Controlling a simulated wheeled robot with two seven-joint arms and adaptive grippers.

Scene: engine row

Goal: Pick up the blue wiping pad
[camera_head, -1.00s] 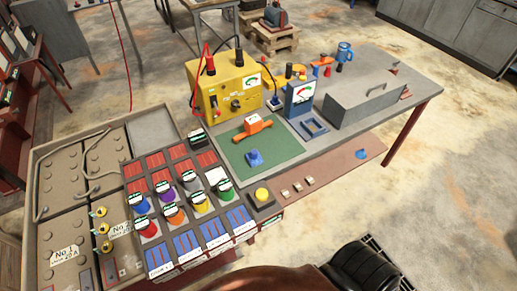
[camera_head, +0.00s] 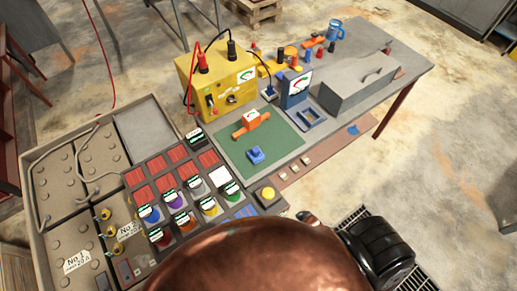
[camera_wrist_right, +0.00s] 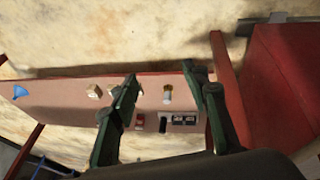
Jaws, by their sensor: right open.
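A small blue block with a raised knob, which looks like the blue wiping pad (camera_head: 256,155), rests on the green mat (camera_head: 285,140) in the head view. An orange tool (camera_head: 251,123) lies behind it on the same mat. My right gripper (camera_wrist_right: 160,72) shows in the right wrist view, open and empty, over a pinkish lower shelf (camera_wrist_right: 70,105). The blue block is not visible in the right wrist view. My left gripper is in no view.
A yellow instrument box (camera_head: 215,82), a blue-framed meter (camera_head: 296,88) and a grey lidded box (camera_head: 358,88) stand around the mat. A panel of coloured knobs is in front. The shelf holds small blocks (camera_wrist_right: 93,91) and a blue funnel-like thing (camera_wrist_right: 19,92).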

